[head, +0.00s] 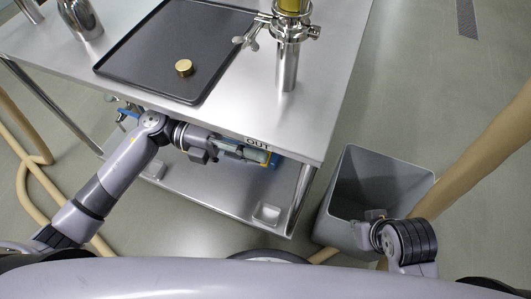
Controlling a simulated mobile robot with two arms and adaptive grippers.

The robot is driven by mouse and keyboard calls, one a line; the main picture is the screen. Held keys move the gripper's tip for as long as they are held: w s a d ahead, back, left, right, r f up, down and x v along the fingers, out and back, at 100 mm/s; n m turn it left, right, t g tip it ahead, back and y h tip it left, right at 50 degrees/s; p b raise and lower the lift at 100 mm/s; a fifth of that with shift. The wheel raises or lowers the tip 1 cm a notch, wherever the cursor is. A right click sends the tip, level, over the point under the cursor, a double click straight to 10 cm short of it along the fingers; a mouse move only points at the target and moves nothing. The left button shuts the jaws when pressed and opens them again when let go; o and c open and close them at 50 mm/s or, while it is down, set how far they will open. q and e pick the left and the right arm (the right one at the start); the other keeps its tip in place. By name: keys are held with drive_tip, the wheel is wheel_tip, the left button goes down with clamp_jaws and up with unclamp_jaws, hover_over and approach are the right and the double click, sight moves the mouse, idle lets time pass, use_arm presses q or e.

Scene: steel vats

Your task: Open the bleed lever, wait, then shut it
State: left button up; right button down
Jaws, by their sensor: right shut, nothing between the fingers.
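No lever is clearly recognisable as the bleed lever. A blue part (273,160) shows under the table's front edge, just below the "OUT" label (257,143); my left gripper (258,154) is right at it and hides most of it. I cannot tell whether its fingers touch the blue part or how wide they stand. Another small tap with a blue handle (129,113) sits under the edge further left, behind my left arm. My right gripper (367,220) is shut and empty, at the near rim of the grey bin.
The steel table (325,80) carries a dark tray (150,60) with a brass disc (183,68) and a clamped steel pipe fitting (288,50). A grey bin (345,185) stands right of the table. Tan hoses (40,190) run along the left floor.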

use_arm(q)
drive_tip(key=v, duration=0.9)
drive_tip(key=shift+a, duration=0.4)
